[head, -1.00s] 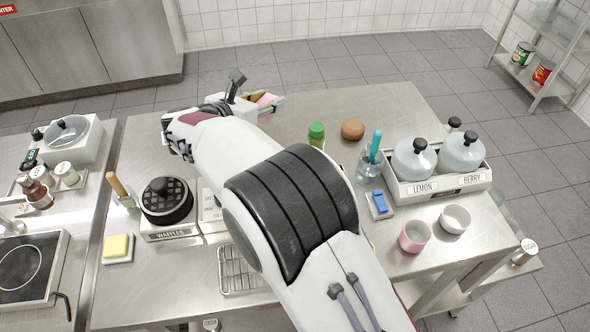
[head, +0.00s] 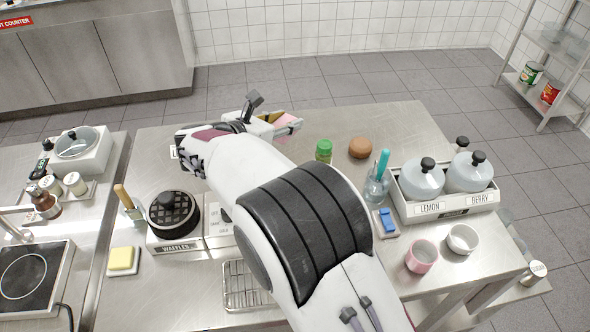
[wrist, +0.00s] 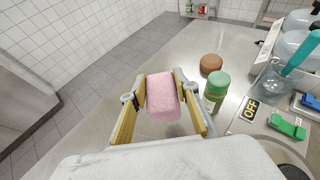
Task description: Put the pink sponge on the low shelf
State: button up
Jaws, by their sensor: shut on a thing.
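The pink sponge (wrist: 162,97) is held between the two fingers of my gripper (wrist: 163,90) in the wrist view. My gripper is shut on it, above the steel table. In the head view my gripper (head: 272,118) is near the table's far edge, and the pink sponge (head: 287,122) shows partly at its tip. A low shelf (head: 520,287) shows under the right end of the table, with a small jar on it; most of it is hidden by the tabletop.
A green-lidded jar (wrist: 216,90) and a brown bun (wrist: 211,63) stand right of the gripper. Farther right are a glass (head: 377,187), a LEMON and BERRY caddy (head: 452,207), and pink (head: 421,257) and white cups (head: 462,239).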

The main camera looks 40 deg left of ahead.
aim_at(285, 140)
jog(key=shift+f, duration=2.9)
jog(key=shift+f, duration=0.1)
jog(key=shift+f, duration=1.75)
jog(key=shift+f, duration=0.2)
jog(key=o, duration=0.8)
jog(key=shift+r, duration=0.1)
jog(key=shift+r, duration=0.15)
jog(key=shift+v, duration=6)
